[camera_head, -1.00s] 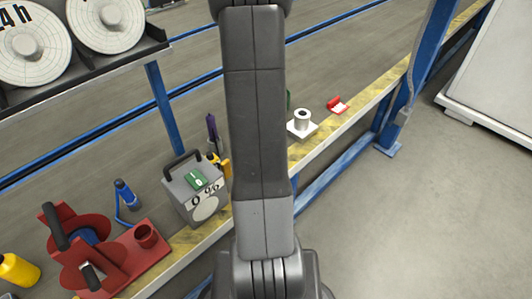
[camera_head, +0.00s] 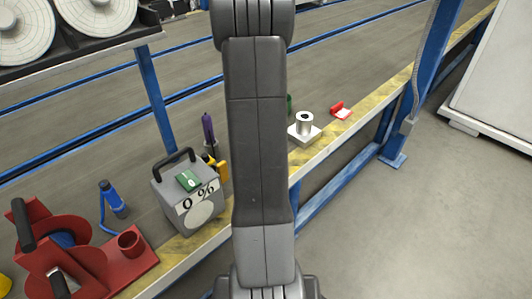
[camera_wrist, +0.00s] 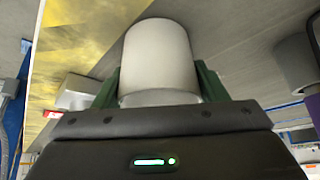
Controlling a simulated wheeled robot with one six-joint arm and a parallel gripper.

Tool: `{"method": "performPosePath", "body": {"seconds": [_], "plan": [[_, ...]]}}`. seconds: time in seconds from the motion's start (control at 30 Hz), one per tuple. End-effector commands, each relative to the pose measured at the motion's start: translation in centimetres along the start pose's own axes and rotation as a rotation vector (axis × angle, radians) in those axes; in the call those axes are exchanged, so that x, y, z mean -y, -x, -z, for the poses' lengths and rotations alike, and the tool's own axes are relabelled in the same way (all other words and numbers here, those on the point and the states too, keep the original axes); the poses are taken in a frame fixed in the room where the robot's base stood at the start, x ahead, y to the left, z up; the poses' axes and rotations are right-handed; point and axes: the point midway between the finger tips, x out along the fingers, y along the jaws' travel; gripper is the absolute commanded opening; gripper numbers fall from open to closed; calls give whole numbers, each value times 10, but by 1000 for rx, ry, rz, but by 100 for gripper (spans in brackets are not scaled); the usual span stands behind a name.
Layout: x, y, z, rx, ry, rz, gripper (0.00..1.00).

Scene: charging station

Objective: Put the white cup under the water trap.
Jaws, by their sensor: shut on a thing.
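My gripper (camera_wrist: 160,85) has two green fingers, shut on the white cup (camera_wrist: 158,58) in the wrist view. One finger is on each side of the cup. In the head view my own arm hides the cup and almost all of the gripper. A grey cylinder (camera_wrist: 294,65) is at the right of the wrist view, apart from the held cup. I cannot tell whether it is the water trap. A silver cylinder (camera_head: 304,121) on a pale square base stands on the bench near its front edge, right of my arm.
A grey box marked "0 %" (camera_head: 188,194) stands left of my arm. A red fixture (camera_head: 120,260), a blue bottle (camera_head: 112,197) and a purple-handled tool (camera_head: 208,130) are nearby. A red piece (camera_head: 341,111) lies farther right. A blue post (camera_head: 425,85) rises at the bench front.

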Motion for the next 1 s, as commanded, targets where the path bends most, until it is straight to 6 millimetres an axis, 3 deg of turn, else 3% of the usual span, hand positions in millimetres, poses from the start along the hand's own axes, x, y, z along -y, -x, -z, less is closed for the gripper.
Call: {"method": "performPosePath", "body": {"seconds": [0.33,0.37,0.47,0.83,1.0], "plan": [[0,-3,-2,-1,1,0,43],[0,-3,-2,0,1,0,68],[0,-2,-1,0,1,0,88],[0,1,1,0,0,0,88],[0,24,3,-1,1,1,88]]}}
